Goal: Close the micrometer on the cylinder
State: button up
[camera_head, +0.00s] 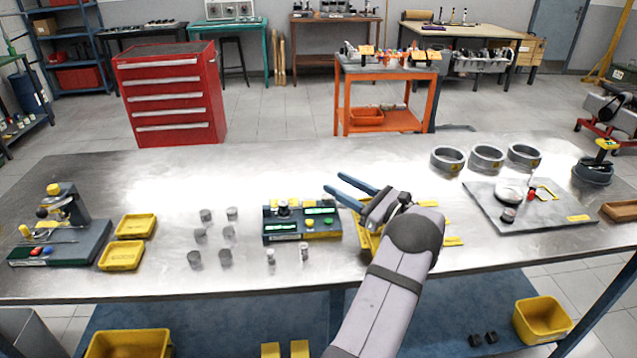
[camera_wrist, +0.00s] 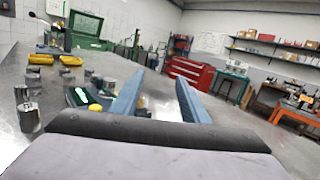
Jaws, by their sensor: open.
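A dark bench device with two green displays (camera_head: 302,222) stands mid-table; I take it for the micrometer, but its jaws are too small to make out. In the wrist view the device (camera_wrist: 78,96) is at the left, partly hidden behind my left finger. My gripper (camera_head: 332,181) is open and empty, with blue fingers, above and right of the device. Its fingers also show in the wrist view (camera_wrist: 160,76), with nothing between them.
Several loose grey cylinders (camera_head: 201,236) stand left of the device, and two small parts (camera_head: 304,252) stand in front. Yellow trays (camera_head: 122,256) and a gauge stand (camera_head: 62,225) are at the left. Grey rings (camera_head: 487,158) and a grey plate (camera_head: 540,215) are at the right.

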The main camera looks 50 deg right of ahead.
aim_at(330, 199)
jog(key=shift+w+a+r+m+h+p, duration=0.1)
jog(key=shift+w+a+m+h+p, duration=0.1)
jog(key=shift+a+m+h+p, duration=0.7)
jog(key=shift+a+f+g+h, duration=0.4)
jog(key=shift+a+g+h, duration=0.2)
jog(key=shift+h, duration=0.3)
jog(key=shift+s+a+f+m+g+h+p, duration=0.15)
jog(key=shift+f+m+h, duration=0.1)
jog(key=shift+f+m, duration=0.2)
jog(key=shift+s+f+m+g+h+p, duration=0.1)
jog(key=shift+s+f+m+g+h, duration=0.1)
jog(key=shift+f+m, duration=0.2)
jog(key=shift+s+a+f+m+g+h+p, duration=0.15)
jog(key=shift+f+m+h, duration=0.15)
jog(key=shift+f, duration=0.2)
jog(key=shift+p+x, duration=1.15)
jog(key=shift+x, duration=2.6)
jog(key=shift+s, duration=0.1)
grip_shut()
jog(key=shift+y+b, duration=0.25)
jog(key=shift+b, duration=0.05)
